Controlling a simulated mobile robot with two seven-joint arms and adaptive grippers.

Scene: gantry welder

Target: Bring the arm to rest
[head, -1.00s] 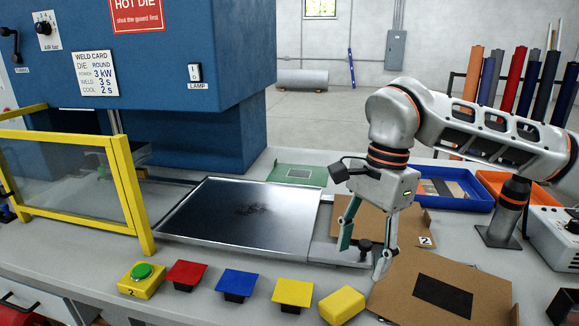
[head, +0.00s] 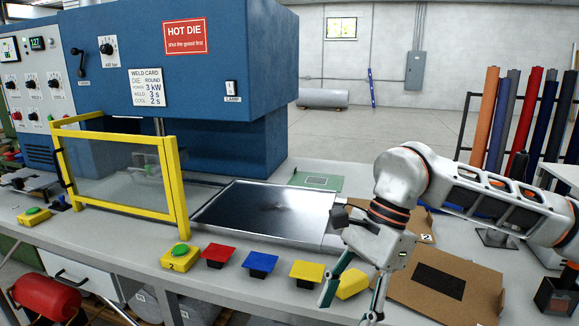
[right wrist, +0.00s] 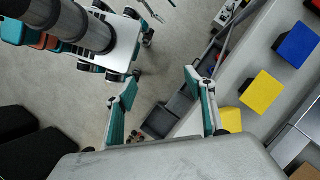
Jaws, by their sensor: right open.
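My right arm comes in from the right in the head view, with its elbow bent and the hand pointing down. My right gripper (head: 350,303) is open and empty, with its two teal-and-grey fingers apart. It is at the front edge of the bench, overlapping the plain yellow block in the picture. In the right wrist view the same gripper (right wrist: 163,105) shows over the floor with nothing between its fingers.
Red (head: 217,252), blue (head: 260,262) and yellow (head: 306,271) pads line the bench front beside a green button (head: 181,250). A cardboard sheet (head: 440,283) lies at right. A metal tray (head: 265,213) lies behind the pads. The yellow-framed guard (head: 172,185) stands at left.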

